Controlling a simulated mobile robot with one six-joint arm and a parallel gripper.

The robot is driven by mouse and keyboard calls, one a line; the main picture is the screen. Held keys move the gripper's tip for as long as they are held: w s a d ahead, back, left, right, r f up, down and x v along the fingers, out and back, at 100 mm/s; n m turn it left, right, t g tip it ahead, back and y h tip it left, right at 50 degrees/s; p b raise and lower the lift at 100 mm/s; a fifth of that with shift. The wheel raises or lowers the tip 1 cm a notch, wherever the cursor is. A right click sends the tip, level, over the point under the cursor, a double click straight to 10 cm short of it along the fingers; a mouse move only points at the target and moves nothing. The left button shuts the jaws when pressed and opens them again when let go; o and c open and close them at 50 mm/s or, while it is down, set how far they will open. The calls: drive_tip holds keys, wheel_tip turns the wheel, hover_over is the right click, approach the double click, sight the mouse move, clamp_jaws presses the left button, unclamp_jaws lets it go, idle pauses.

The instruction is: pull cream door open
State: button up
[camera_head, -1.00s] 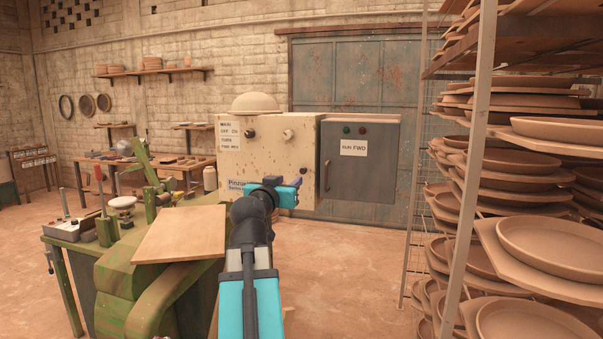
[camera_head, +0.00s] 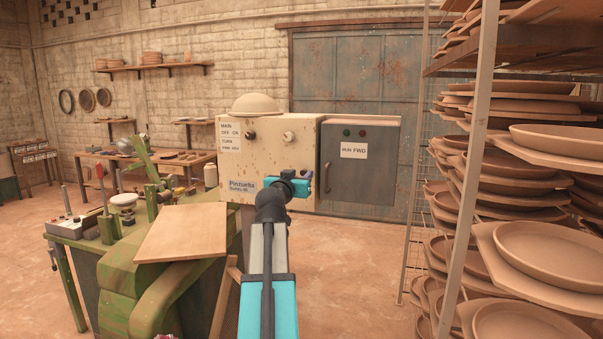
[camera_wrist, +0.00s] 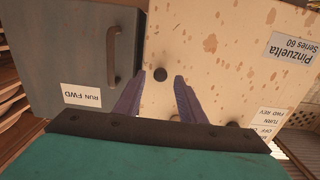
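The cream door (camera_head: 270,160) is the spotted front of a cream cabinet, closed as far as I can see. It also fills the right of the wrist view (camera_wrist: 215,50), upside down. A small dark round knob (camera_wrist: 160,75) on it appears between my fingertips in the wrist view; I cannot tell how far off it is. In the head view my gripper (camera_head: 308,182) is in front of the door's lower right and hides this knob. In the wrist view my gripper (camera_wrist: 159,78) is open, its two purple fingers apart with nothing held.
A grey cabinet (camera_head: 360,180) with a bar handle (camera_wrist: 114,64) adjoins the door's right. A green machine (camera_head: 120,270) with a board (camera_head: 185,235) stands at left. A rack (camera_head: 470,200) of clay plates stands at right. A dome (camera_head: 255,104) sits on the cream cabinet.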

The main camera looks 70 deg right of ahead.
drive_tip(key=shift+w+d, duration=0.1)
drive_tip(key=shift+d, duration=0.55)
clamp_jaws()
drive_tip(key=shift+a+f, duration=0.1)
drive_tip(key=shift+a, duration=0.05)
